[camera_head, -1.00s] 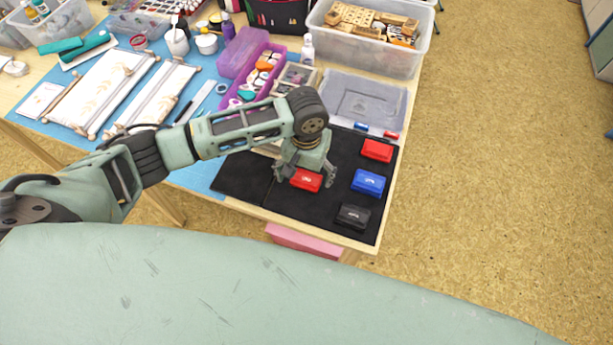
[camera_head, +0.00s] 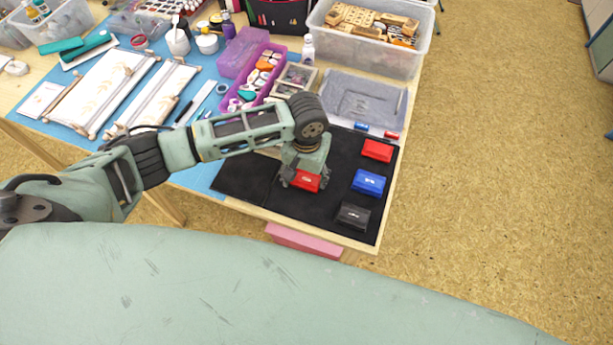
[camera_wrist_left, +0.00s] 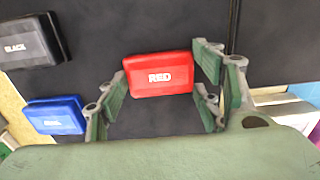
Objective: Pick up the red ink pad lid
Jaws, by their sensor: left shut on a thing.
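The red ink pad lid (camera_head: 306,182), marked RED, is between the fingers of my left gripper (camera_head: 304,180) over the black mat. The left wrist view shows the lid (camera_wrist_left: 158,74) with a finger pair on each side, and my left gripper (camera_wrist_left: 161,82) is shut on it. I cannot tell whether the lid touches the mat or is slightly raised. Another red ink pad piece (camera_head: 377,151) lies at the mat's upper right. My right gripper is not in view.
A blue ink pad (camera_head: 368,183) and a black ink pad (camera_head: 353,217) lie on the black mat (camera_head: 325,210) to the right of the gripper. A clear lid (camera_head: 366,100) and a purple case (camera_head: 243,92) of several items lie behind.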

